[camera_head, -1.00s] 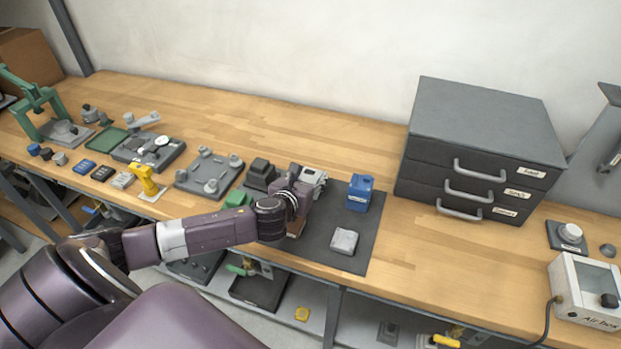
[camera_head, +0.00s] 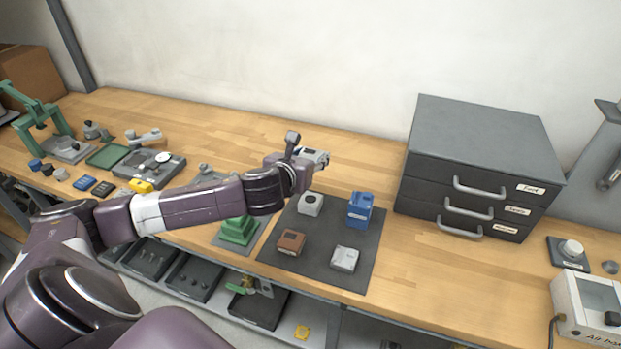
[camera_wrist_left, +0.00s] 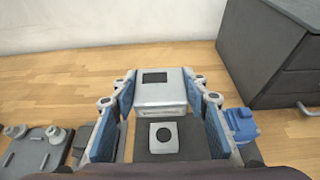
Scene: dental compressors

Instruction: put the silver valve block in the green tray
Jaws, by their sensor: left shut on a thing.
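My left gripper (camera_head: 314,157) is above the far edge of the dark mat. In the left wrist view its blue-padded fingers are shut on a silver block (camera_wrist_left: 160,93) with a dark rectangular window, clear of the mat. The head view mostly hides this block behind the gripper. My right gripper is in neither view.
The mat (camera_head: 318,265) holds a light grey block (camera_head: 310,204), a brown block (camera_head: 291,242), a pale block (camera_head: 344,258) and a blue block (camera_head: 360,208). A green stepped block (camera_head: 237,230) stands to their left. A dark drawer cabinet (camera_head: 475,165) stands to the right.

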